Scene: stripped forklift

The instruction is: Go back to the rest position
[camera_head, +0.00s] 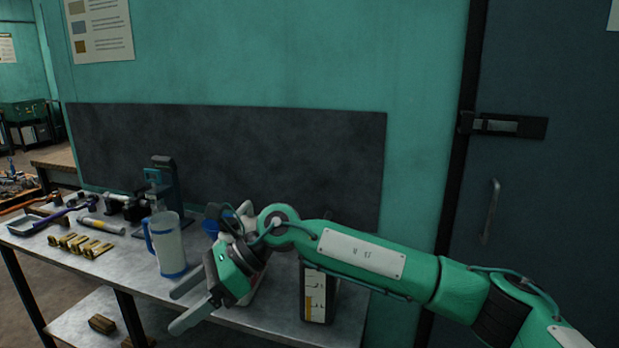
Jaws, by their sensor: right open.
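My right gripper (189,306) hangs over the front edge of the metal workbench (138,262), its two grey fingers apart with nothing between them. My green right arm comes in from the right and reaches across the bench's right end. A clear jug with a blue handle and base (169,246) stands upright on the bench, just behind and left of the fingers, apart from them as far as I can tell. My left gripper does not show.
Several brass pieces (82,244), a grey cylinder (101,226) and a dark press-like tool (163,185) sit left on the bench. A dark box with a label (318,294) stands under my arm. A blue object (211,228) is partly hidden. A door (545,180) is at right.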

